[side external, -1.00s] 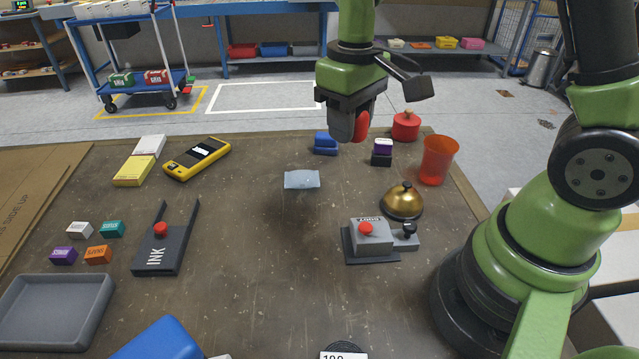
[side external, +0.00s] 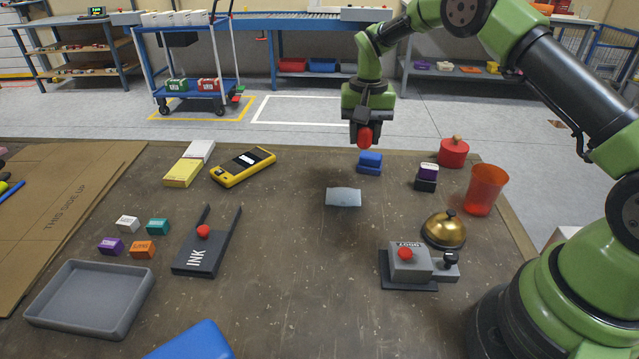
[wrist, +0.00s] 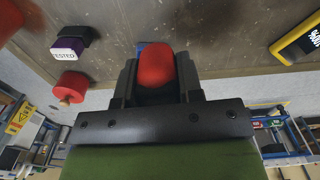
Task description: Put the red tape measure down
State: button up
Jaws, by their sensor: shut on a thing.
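My gripper (side external: 365,128) is shut on the red tape measure (side external: 365,138), a rounded red thing held between the dark fingers. In the side external view it hangs in the air over the far part of the table, a little above and behind the blue block (side external: 370,160).
A yellow meter (side external: 243,166) lies to the left. Bare table shows between them.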

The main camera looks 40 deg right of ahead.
jog(key=shift+w+d+f, duration=0.15)
jog(key=shift+d+f, duration=0.1)
jog(key=shift+f, duration=0.1)
notch_tip(320, 180, down, 10)
jog(key=shift+r, duration=0.1)
jog(key=o, duration=1)
